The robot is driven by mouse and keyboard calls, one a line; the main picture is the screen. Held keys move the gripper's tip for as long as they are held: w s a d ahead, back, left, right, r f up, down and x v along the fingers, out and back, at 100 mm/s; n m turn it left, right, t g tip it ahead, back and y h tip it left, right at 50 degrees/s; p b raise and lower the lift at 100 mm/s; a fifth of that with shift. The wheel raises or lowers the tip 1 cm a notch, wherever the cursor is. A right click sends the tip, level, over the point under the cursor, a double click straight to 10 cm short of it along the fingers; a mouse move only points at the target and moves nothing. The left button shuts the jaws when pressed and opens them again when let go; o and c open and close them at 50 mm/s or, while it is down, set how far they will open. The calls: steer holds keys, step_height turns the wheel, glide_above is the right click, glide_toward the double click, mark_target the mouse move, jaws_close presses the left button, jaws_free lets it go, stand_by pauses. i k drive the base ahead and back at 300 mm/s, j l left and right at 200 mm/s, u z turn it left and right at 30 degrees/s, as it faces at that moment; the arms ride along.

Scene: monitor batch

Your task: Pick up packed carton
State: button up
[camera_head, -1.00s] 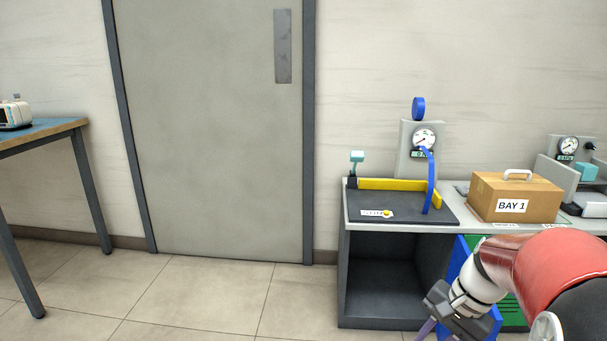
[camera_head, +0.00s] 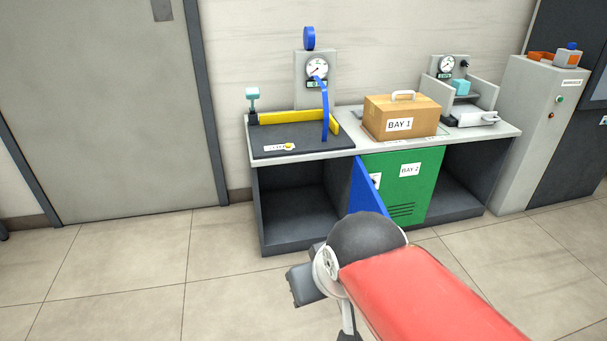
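The packed carton (camera_head: 426,122) is a brown box with a white handle on top and a "BAY 1" label on its front. It sits upright on the light counter (camera_head: 352,145), right of the dark mat. My red arm reaches in from the bottom right. My gripper (camera_head: 302,286) shows only in part as a dark grey block at the arm's end, low and in front of the counter, well apart from the carton. Its fingers cannot be made out.
A blue door (camera_head: 363,188) stands swung out below the counter, beside a green "BAY 2" door (camera_head: 424,190). A gauge station with a yellow bar (camera_head: 290,117) is left of the carton; a second gauge unit (camera_head: 447,66) is behind right. The floor in front is clear.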

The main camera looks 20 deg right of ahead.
mark_target(408, 115)
steer(key=k+l, duration=0.1)
steer(key=l, duration=0.35)
steer(key=k+l+u, duration=0.1)
steer(key=l, duration=0.4)
steer(key=k+l, duration=0.1)
steer(key=l, duration=0.35)
steer(key=k+l+u, duration=0.1)
steer(key=l, duration=0.35)
steer(key=k+l, duration=0.15)
steer(key=l, duration=0.3)
